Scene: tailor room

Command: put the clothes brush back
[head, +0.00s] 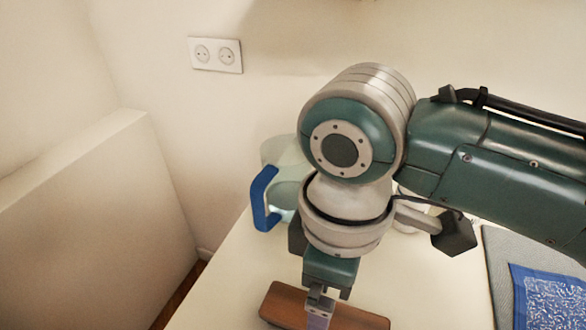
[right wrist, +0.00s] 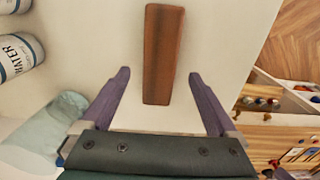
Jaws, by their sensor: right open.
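A long brown wooden piece, which looks like the clothes brush (head: 282,304), lies on the pale table near the bottom of the head view. In the right wrist view the brush (right wrist: 163,50) lies lengthwise, ahead of and between the fingers; no bristles show. My right gripper (head: 319,310) points down over the brush in the head view, hiding part of it. In the right wrist view my right gripper (right wrist: 158,76) is open, with nothing touching its two purple fingers. My left gripper is not in view.
A clear jug with a blue handle (head: 263,200) stands behind my right wrist. White labelled cans (right wrist: 16,58) stand at the left of the wrist view. A blue patterned cloth (head: 547,297) lies on a grey mat (head: 496,258). Small items lie beyond the table edge (right wrist: 240,75).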

